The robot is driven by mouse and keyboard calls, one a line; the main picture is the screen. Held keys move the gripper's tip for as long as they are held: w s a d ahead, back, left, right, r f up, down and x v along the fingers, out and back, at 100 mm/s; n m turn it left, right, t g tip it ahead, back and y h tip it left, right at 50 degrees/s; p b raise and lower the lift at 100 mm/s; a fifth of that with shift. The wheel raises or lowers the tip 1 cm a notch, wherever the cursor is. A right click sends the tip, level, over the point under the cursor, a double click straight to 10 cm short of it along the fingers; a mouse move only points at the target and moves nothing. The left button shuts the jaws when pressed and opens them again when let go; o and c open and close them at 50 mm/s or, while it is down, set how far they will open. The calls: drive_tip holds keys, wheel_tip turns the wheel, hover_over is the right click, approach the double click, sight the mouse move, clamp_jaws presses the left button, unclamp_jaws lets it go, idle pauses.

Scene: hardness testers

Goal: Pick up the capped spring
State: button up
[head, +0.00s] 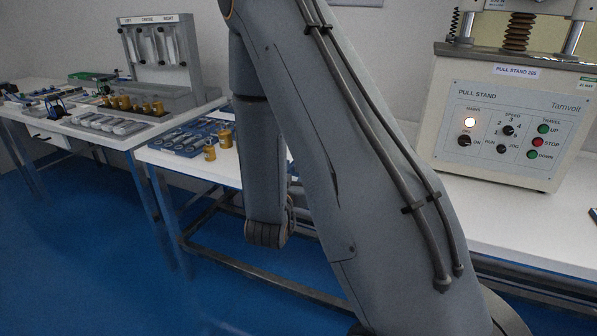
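I cannot make out a capped spring for certain in the head view. Several small brass-coloured cylinders (210,152) stand at the right end of a blue tray of parts on the middle table, too small to tell whether any is a capped spring. More brass-coloured pieces (125,103) stand in a row on the left table. A dark coil (454,22) shows beside the left post of the pull stand at the top right. My arm crosses the middle of the view and hides part of the tables. My gripper's fingers are not visible.
The pull stand (510,125), with its labelled control panel, stands on the right white table (490,215). A grey rack marked left, centre and right (160,50) stands on the left table (125,140). The blue tray (180,140) lies on the middle table. Blue floor (90,250) is open at lower left.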

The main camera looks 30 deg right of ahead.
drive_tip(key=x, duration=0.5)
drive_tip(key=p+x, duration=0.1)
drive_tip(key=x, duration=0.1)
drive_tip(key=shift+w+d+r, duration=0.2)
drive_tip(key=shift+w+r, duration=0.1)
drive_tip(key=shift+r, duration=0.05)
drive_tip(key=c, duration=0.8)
